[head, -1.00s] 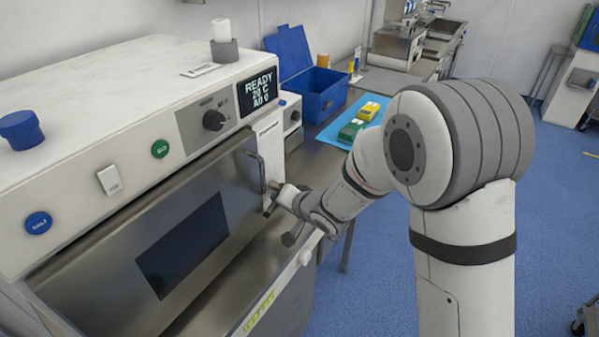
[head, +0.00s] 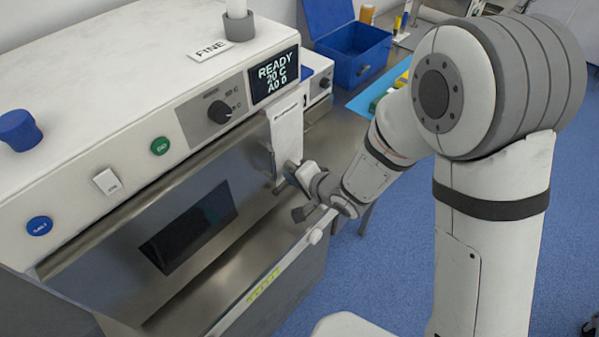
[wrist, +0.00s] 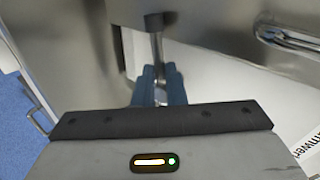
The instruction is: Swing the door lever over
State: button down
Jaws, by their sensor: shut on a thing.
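The door lever (wrist: 156,48) is a short metal bar with a dark round end in the wrist view. Its lower part runs between the two blue-grey fingers of my gripper (wrist: 159,92), which is shut on it. In the head view my gripper (head: 288,175) is at the upper right edge of the oven door, and the fingers largely hide the lever there. The steel door (head: 105,245) has a dark window (head: 188,225). A bar handle (head: 267,160) on the door is just left of my gripper; it also shows at the right in the wrist view (wrist: 290,40).
The white control front carries a display (head: 275,75) reading READY, a black knob (head: 219,111) and several buttons. A blue open box (head: 362,60) stands on the bench behind. Blue floor (head: 400,250) is clear right of the machine.

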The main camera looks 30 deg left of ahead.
jog(key=shift+s, duration=0.1)
jog(key=c, duration=1.6)
grip_release()
jog(key=shift+s+a, duration=0.1)
jog(key=shift+o, duration=0.6)
jog(key=v, duration=0.7)
jog(key=shift+d+r+b, duration=0.2)
jog(key=shift+d+b, duration=0.15)
